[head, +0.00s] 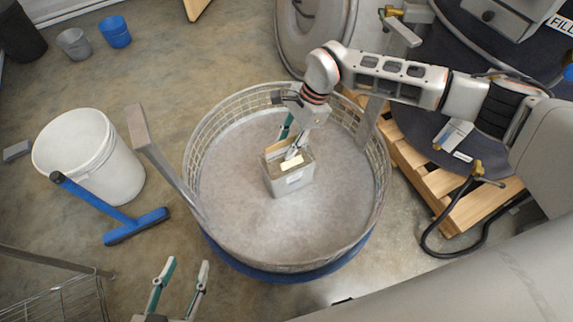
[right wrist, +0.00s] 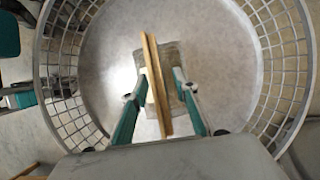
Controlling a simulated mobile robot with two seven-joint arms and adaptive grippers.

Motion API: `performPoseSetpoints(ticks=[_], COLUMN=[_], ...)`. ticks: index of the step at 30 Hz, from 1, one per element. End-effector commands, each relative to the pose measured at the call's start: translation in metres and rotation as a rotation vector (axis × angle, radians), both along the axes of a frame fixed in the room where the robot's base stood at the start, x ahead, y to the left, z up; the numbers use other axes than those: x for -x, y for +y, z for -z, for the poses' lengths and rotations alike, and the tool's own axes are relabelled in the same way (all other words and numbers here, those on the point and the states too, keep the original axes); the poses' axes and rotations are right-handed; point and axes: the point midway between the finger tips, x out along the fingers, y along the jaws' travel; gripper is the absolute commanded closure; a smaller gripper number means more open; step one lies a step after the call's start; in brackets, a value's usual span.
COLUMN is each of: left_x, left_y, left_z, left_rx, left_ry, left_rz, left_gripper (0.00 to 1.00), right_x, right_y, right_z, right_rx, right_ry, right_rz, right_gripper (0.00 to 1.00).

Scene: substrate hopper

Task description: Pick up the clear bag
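A greyish, see-through block-shaped bag (head: 291,184) with a pale label stands on the floor of the round wire-walled hopper (head: 240,216). A tan strip (right wrist: 152,60) runs along its top; in the right wrist view the grey bag (right wrist: 172,54) shows beneath it. My right gripper (head: 287,148) points down at the top of the bag. In the right wrist view its fingers (right wrist: 160,80) are apart, one on each side of the strip, with gaps visible. My left gripper (head: 187,263) is open and empty, outside the hopper at the lower left.
A white bucket (head: 75,150) and a blue-headed tool (head: 136,226) are left of the hopper. A wooden pallet (head: 425,180) with dark bags stands at right. A wire basket (head: 60,300) is at lower left. A post (head: 160,165) rises at the hopper's left rim.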

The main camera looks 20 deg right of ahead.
Motion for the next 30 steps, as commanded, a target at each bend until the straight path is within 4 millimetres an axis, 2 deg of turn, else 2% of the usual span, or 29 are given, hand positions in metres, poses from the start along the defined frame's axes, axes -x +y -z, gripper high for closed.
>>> performPoseSetpoints(ticks=[16, 17, 20, 30], left_x=[-0.0002, -0.0002, -0.0002, -0.0001], left_y=[-0.0002, -0.0002, -0.0002, -0.0003], left_z=[-0.0008, -0.0008, -0.0008, -0.0009], left_rx=[0.001, 0.001, 0.0, 0.0], left_ry=[-0.001, -0.002, -0.001, -0.001], left_rz=[0.0, 0.0, 0.0, 0.0], left_gripper=[0.6, 0.6, 0.6, 0.6], right_x=[0.0004, 0.0004, 0.0004, -0.001], right_y=[0.0001, 0.0001, 0.0001, 0.0015], right_z=[0.0045, 0.0045, 0.0045, 0.0015], right_rx=[0.0, 0.0, 0.0, -0.004], right_ry=[0.001, 0.001, 0.001, -0.002], right_rz=[0.0, 0.0, 0.0, -0.001], right_gripper=[0.71, 0.74, 1.0, 1.0])
